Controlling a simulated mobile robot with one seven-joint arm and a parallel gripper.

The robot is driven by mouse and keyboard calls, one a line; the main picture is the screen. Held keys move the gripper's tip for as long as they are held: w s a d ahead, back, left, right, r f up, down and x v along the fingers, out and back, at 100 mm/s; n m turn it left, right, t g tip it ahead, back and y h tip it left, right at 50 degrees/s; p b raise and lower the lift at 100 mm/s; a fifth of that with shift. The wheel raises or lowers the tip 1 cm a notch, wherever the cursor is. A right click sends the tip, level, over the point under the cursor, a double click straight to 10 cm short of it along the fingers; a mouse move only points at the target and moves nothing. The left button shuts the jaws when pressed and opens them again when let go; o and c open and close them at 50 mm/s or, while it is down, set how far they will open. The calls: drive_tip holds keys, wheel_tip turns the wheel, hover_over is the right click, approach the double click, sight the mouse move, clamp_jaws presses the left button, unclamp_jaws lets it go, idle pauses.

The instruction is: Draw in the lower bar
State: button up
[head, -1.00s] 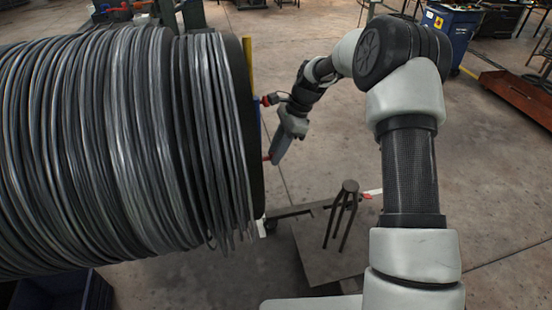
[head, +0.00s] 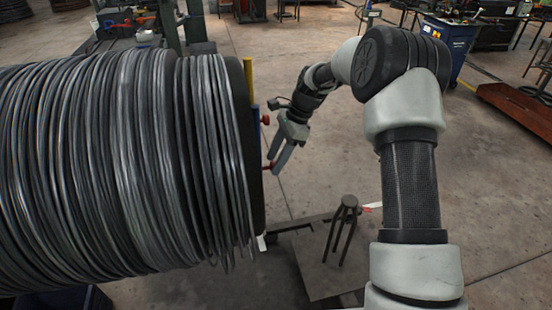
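The capstan drum (head: 120,160), wound with grey wire, fills the left of the head view. On its right end face a red knob (head: 265,119) shows higher up, and a red-tipped lower bar (head: 267,168) sticks out below it. My gripper (head: 276,167) points down just right of the drum's end, with its fingertips close to the red tip. A narrow gap shows between the fingers, and I see nothing held in them. I cannot tell whether they touch the bar. Most of the bar is hidden behind the drum's edge.
A dark stand with several legs (head: 343,230) stands on a floor plate (head: 318,262) below my gripper. A yellow post (head: 248,75) rises by the drum's end. A blue cabinet (head: 448,45) and a red cart (head: 520,105) stand at the back right. The floor between is clear.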

drive_tip(key=v, duration=1.7)
drive_tip(key=shift+r+p, duration=0.25)
drive_tip(key=shift+p, duration=0.15)
drive_tip(key=s+d+r+n+t+h+p, duration=0.1)
drive_tip(key=s+r+n+t+h, duration=0.1)
drive_tip(key=s+r+n, duration=0.5)
drive_tip(key=s+d+r+n+t+h+p, duration=0.1)
drive_tip(key=s+r, duration=0.5)
drive_tip(key=s, duration=0.5)
drive_tip(key=s+d+f+n+t+h+p, duration=0.1)
drive_tip(key=s+d+f+n+t, duration=0.2)
drive_tip(key=s+n, duration=0.4)
drive_tip(key=s, duration=0.9)
drive_tip(key=shift+n+h, duration=0.3)
drive_tip(key=shift+n, duration=0.1)
